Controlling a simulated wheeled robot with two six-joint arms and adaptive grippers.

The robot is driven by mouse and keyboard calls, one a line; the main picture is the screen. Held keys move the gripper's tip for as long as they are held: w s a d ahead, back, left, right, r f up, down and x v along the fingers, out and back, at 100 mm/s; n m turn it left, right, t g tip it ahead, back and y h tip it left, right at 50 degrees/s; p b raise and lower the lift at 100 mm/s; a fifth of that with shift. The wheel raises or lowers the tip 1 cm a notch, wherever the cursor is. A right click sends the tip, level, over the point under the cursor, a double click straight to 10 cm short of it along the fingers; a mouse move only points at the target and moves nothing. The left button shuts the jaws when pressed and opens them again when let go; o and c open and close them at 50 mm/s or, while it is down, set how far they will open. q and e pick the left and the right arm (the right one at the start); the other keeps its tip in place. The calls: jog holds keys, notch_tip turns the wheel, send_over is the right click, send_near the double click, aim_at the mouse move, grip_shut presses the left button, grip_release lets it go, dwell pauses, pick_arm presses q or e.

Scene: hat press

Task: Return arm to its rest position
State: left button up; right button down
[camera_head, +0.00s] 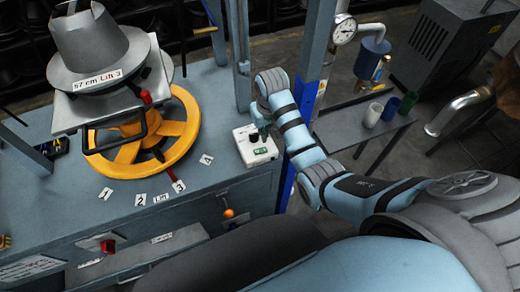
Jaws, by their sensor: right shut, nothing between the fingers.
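My right arm reaches in from the right, over the press bench (205,115). My right gripper (258,133) is shut and empty, pointing down at the white control box (257,150). The box has a small green display on its front part. I cannot tell whether the fingertips touch the box, as the dark fingers overlap its top. My left gripper is not in view.
The grey hat form (90,45) stands on the press above a yellow handwheel (112,162). A blue-grey post rises close to my right forearm. A side table (350,128) holds several coloured cups. A pressure gauge (343,29) is above it.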

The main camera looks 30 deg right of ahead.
dwell(0.4)
jog(key=s+d+f, duration=0.1)
jog(key=s+f, duration=0.5)
jog(key=s, duration=0.5)
jog(key=s+r+n+t+h, duration=0.1)
jog(key=s+r+t, duration=0.15)
jog(key=s, duration=1.25)
jog(key=s+d+f+g+b, duration=0.1)
jog(key=s+f+b, duration=0.1)
jog(key=f, duration=1)
jog(key=s+d+f+g+b, duration=0.1)
jog(key=s+f+b, duration=0.1)
jog(key=f, duration=1.1)
jog(key=s+f+g+b, duration=0.1)
jog(key=s+f, duration=1)
jog(key=s, duration=0.1)
jog(key=shift+s+d+f+b, duration=0.2)
jog(key=shift+d+f+b, duration=0.1)
jog(key=shift+f+b, duration=0.1)
